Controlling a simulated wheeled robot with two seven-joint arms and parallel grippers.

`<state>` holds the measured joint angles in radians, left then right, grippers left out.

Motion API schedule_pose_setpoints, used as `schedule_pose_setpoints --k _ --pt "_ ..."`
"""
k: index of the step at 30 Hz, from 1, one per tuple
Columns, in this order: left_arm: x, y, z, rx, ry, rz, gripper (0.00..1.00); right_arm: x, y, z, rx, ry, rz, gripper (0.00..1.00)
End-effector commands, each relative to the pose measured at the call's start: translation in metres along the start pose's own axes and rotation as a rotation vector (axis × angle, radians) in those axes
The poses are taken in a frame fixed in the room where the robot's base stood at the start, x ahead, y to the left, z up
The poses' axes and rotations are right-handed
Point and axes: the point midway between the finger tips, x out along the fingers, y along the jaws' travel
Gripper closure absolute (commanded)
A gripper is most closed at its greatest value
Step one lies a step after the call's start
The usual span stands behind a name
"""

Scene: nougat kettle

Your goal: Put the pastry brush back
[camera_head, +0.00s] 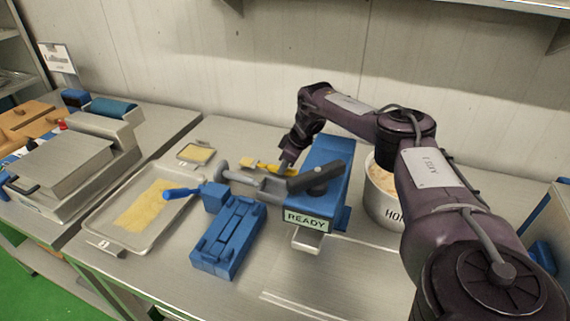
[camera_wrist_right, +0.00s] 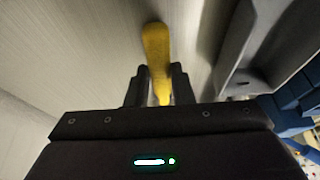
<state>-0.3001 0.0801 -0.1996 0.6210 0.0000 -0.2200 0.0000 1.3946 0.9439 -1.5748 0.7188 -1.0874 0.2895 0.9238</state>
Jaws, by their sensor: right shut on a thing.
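The pastry brush is a yellow-handled tool (camera_head: 272,168) behind the blue machine in the head view. In the right wrist view its yellow handle (camera_wrist_right: 157,48) sticks out ahead between the two dark fingers. My right gripper (camera_head: 286,166) reaches down beside the back of the blue machine and is shut on the handle. The fingers also show in the right wrist view (camera_wrist_right: 157,88). My left gripper is in neither view.
The blue machine (camera_head: 330,170) with a READY sign stands close to my right gripper. A white tub (camera_head: 385,207) marked HON stands right of it. A tray (camera_head: 103,209) with a yellow sheet and a small dish (camera_head: 208,145) lie left.

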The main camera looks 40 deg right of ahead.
Motion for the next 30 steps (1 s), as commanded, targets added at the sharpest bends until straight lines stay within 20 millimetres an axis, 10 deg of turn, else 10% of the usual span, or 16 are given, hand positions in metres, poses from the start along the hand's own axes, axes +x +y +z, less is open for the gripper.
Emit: schedule_pose_setpoints --k 8,9,13,26,30 --pt "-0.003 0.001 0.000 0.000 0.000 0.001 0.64 0.005 0.000 0.002 0.000 0.001 0.001 1.00" --pt "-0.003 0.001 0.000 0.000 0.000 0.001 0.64 0.005 0.000 0.003 0.000 0.001 0.001 0.74" --pt "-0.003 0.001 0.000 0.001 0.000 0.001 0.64 0.005 0.000 0.002 0.000 0.000 0.001 0.57" --pt "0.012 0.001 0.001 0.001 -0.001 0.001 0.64 0.013 0.001 0.006 -0.002 0.001 0.003 0.57" --pt "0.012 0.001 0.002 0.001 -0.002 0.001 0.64 -0.018 0.002 0.003 0.000 0.006 0.004 0.57"
